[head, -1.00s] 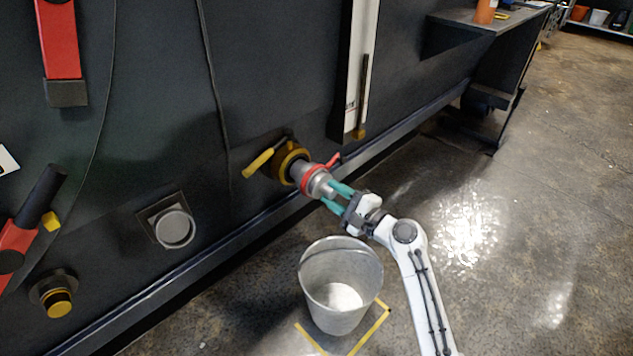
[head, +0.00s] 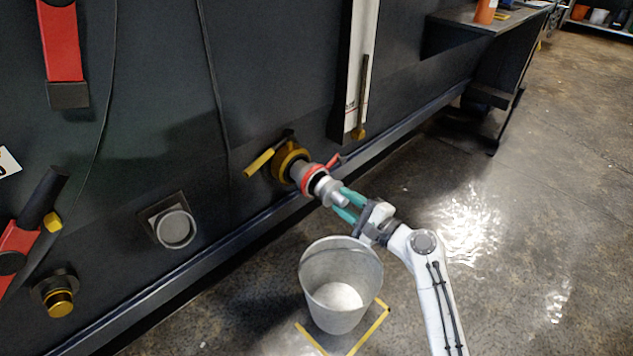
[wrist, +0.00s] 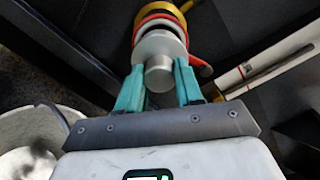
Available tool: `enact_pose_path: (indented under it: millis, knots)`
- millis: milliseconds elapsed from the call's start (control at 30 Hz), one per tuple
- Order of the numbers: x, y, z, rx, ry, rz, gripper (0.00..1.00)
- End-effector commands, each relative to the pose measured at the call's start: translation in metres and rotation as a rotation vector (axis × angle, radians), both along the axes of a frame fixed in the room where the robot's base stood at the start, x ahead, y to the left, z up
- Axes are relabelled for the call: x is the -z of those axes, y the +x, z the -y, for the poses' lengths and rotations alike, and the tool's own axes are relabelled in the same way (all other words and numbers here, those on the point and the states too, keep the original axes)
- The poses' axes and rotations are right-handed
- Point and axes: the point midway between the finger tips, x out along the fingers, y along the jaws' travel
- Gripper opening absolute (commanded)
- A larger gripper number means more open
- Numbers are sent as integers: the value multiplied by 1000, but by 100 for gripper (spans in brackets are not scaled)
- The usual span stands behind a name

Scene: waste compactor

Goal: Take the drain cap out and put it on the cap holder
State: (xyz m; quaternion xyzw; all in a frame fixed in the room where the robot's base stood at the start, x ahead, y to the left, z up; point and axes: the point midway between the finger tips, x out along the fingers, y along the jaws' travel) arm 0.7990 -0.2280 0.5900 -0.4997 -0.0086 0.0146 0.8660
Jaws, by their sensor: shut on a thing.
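The drain cap (head: 325,187) is a grey round piece with a short cylindrical knob, in front of the red ring of the drain outlet (head: 290,162). My gripper (head: 341,201) has its teal fingers shut on the knob. The wrist view shows the knob of the cap (wrist: 158,78) between the fingers, with the grey flange, red ring and yellow valve body beyond. The cap appears slightly out from the ring; I cannot tell whether it is fully clear. A round grey fitting on a square plate, probably the cap holder (head: 175,228), is on the wall to the left and looks empty.
A metal bucket (head: 340,290) stands on the floor below my gripper, inside yellow tape marks. The yellow valve handle (head: 259,163) and a red lever (head: 334,160) stick out by the outlet. A yellow-tipped fitting (head: 58,300) is at lower left. The floor at right is clear.

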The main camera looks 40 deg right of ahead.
Motion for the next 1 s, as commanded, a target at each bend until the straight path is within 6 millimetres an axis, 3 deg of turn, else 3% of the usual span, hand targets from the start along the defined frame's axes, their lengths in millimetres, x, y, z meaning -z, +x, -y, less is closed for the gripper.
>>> enact_pose_path:
  millis: [1000]
  knots:
    - [-1, -30, 1, 1, -1, 1, 4]
